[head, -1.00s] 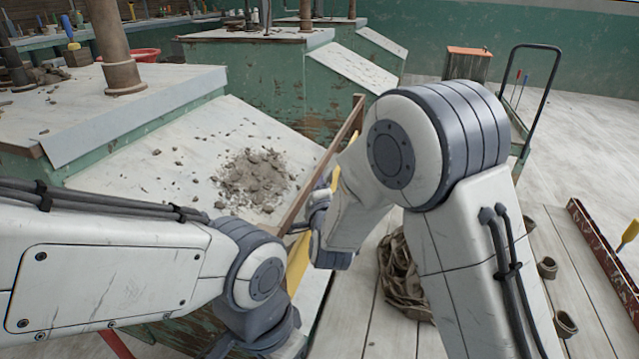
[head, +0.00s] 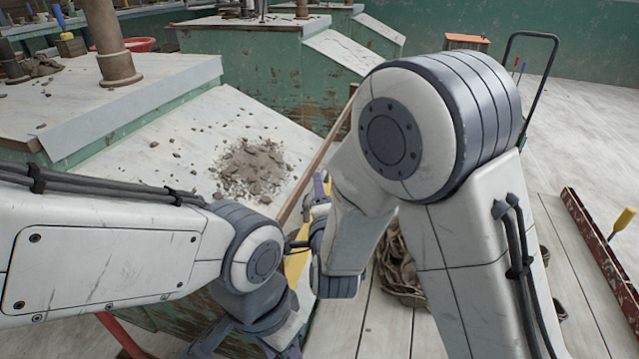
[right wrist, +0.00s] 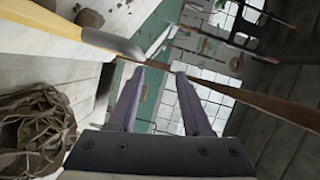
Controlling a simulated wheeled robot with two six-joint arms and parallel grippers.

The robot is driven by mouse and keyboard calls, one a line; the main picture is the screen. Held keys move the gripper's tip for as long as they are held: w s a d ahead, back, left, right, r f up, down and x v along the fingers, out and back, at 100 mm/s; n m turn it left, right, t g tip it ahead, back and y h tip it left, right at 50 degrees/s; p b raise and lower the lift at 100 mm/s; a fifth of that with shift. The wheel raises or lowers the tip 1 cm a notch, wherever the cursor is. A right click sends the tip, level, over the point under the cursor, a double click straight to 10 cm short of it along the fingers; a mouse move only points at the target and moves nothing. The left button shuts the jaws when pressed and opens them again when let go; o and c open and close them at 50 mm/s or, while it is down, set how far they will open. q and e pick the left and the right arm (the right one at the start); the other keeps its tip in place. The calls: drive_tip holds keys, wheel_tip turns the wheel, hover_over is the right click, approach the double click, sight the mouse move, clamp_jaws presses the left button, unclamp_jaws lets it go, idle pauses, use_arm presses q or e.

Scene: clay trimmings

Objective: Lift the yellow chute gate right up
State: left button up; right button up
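The yellow chute gate (head: 296,262) shows as a narrow strip at the lower end of the pale chute (head: 200,130), mostly hidden behind my arms. In the right wrist view a yellow bar, seemingly the gate (right wrist: 60,35), lies at the upper left, apart from the fingers. My right gripper (head: 318,188) is beside the chute's brown side rail; in its wrist view the two purple fingers (right wrist: 160,70) stand apart with nothing between them.
A heap of clay trimmings (head: 252,170) lies on the chute. The brown rail (head: 325,150) runs along the chute's right edge. A dark red rail (head: 598,235) stands at the right.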

drive_tip(key=s+d+f+n+g, duration=0.5)
drive_tip(key=d+f+n+g, duration=0.2)
drive_tip(key=d+n+g, duration=0.15)
drive_tip(key=s+d+f+n+g+h, duration=0.1)
drive_tip(key=s+d+n+g, duration=0.2)
drive_tip(key=s+d, duration=0.25)
drive_tip(key=s+d+f+n+g, duration=0.2)
drive_tip(key=s+d+n+g, duration=0.15)
drive_tip(key=s, duration=0.35)
drive_tip(key=s+a+r+n+g+p, duration=0.2)
drive_tip(key=s+a+r+n, duration=0.55)
drive_tip(key=s+a, duration=0.65)
wheel_tip(320, 180, up, 39)
drive_tip(key=p, duration=3.8)
drive_tip(key=shift+f+y, duration=0.15)
drive_tip(key=shift+y, duration=0.25)
